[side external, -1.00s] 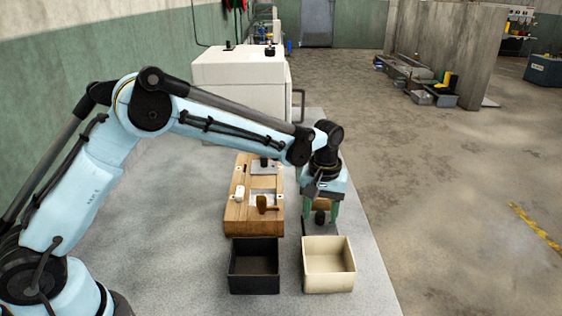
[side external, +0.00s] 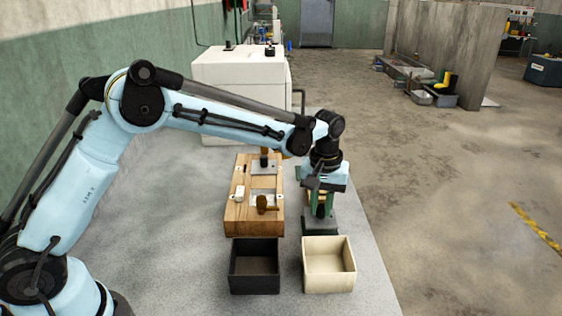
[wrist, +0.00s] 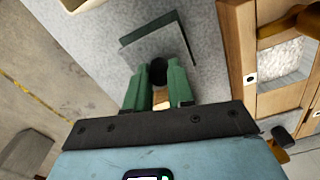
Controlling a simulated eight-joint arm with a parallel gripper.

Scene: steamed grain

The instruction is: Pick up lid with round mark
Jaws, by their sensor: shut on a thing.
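My gripper (side external: 320,212) is over the table, right of the wooden block. Its two green fingers (wrist: 158,84) are shut on the dark knob (wrist: 158,70) of a lid. The lid is a flat grey-green plate (wrist: 184,48); in the side external view it is a dark plate (side external: 320,226) below the fingers, behind the cream bin. I cannot tell how far it is clear of the table. No round mark shows on its visible part. Another grey lid (side external: 262,170) with a dark knob sits at the far end of the wooden block.
The wooden block (side external: 240,215) has an open compartment with pale grain (wrist: 288,62) and a brown-handled tool (side external: 262,203). A small white object (side external: 239,193) is beside it. A black bin (side external: 254,288) and a cream bin (side external: 329,286) stand in front. A white cabinet (side external: 235,80) stands behind.

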